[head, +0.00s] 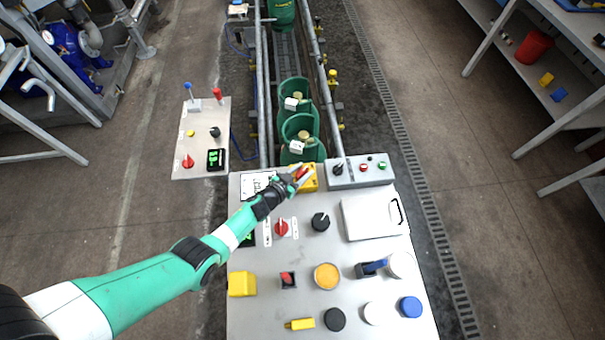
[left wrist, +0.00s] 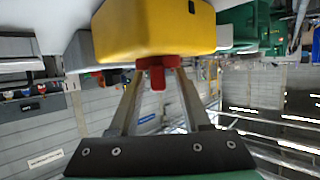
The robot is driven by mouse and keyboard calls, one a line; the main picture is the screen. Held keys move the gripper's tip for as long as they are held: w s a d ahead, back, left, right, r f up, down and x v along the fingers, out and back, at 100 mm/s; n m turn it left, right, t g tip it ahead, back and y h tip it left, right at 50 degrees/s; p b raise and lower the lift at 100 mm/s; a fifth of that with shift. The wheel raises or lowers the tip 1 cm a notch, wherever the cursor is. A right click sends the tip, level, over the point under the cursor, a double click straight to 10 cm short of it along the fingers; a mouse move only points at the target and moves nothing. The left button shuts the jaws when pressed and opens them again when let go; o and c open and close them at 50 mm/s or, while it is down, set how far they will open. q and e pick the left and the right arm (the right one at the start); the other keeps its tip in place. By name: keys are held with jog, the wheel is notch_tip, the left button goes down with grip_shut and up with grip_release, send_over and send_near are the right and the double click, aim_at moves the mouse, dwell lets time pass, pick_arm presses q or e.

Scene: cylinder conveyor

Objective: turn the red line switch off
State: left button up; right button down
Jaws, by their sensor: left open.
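A yellow box (head: 309,184) with a red part stands at the back of the grey panel table. In the left wrist view the yellow box (left wrist: 155,30) fills the top, with a red knob (left wrist: 157,70) on its near face. My left gripper (head: 301,173) is at this box. Its open fingers (left wrist: 158,88) stand on both sides of the red knob; whether they touch it I cannot tell. Another red rotary switch (head: 281,228) sits on a white plate on the table, in front of my gripper. My right gripper is not in view.
A grey button box (head: 345,180) stands right of the yellow box. A black knob (head: 320,221), a white lidded plate (head: 372,218) and several coloured parts cover the table. A side panel (head: 205,120) stands left. Green cylinders (head: 301,128) line the conveyor behind.

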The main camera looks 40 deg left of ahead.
pick_arm(q)
grip_shut()
